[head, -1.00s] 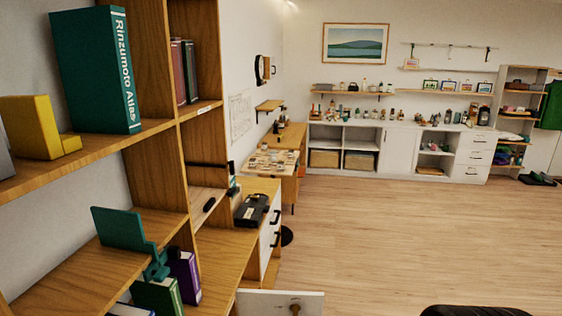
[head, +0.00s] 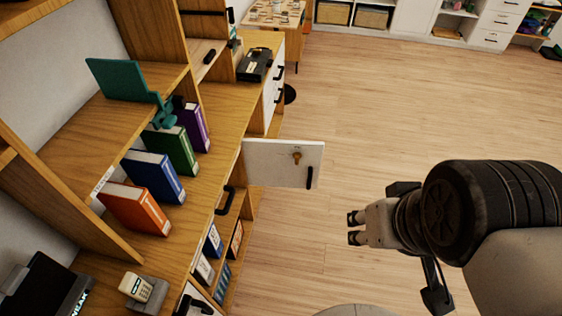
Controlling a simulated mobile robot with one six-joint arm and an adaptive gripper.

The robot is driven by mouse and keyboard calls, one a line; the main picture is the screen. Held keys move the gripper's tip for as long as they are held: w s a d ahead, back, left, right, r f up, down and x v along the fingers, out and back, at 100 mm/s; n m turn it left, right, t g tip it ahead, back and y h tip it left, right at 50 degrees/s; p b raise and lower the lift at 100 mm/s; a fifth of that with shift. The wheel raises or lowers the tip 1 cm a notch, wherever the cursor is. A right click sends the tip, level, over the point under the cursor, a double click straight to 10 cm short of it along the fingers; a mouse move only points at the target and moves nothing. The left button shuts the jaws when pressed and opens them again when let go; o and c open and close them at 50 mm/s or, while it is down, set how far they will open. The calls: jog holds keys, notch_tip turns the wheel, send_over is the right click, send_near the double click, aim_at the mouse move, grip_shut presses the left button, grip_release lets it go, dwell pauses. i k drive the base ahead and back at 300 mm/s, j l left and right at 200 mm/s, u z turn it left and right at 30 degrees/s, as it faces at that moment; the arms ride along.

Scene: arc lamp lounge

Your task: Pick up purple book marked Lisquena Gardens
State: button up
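A purple book (head: 196,127) stands upright on the wooden counter, at the far end of a row of books. Its lettering is too small to read. A green book (head: 175,150) stands just in front of it and hides part of it, as does a teal bookend-like piece above. My gripper (head: 355,228) is at the right of the head view, over the floor, well apart from the books. Its two fingers point left with a gap between them, and nothing is between them.
A blue book (head: 155,177) and an orange book (head: 138,208) stand nearer in the row. A teal bookend (head: 122,80) is on the shelf above. A white cabinet door (head: 283,164) stands open between the counter and my gripper. The floor at right is clear.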

aim_at(191, 118)
jog(key=i+u, duration=0.15)
jog(key=u, duration=0.3)
jog(key=i+l+u, duration=0.1)
jog(key=u, duration=0.4)
jog(key=i+l+u, duration=0.1)
jog(key=u, duration=0.35)
jog(key=i+l+u, duration=0.1)
jog(key=u, duration=0.35)
jog(key=l+u, duration=0.3)
jog(key=u, duration=0.15)
jog(key=i+l+u, duration=0.1)
jog(key=l+u, duration=0.2)
jog(key=l, duration=1.1)
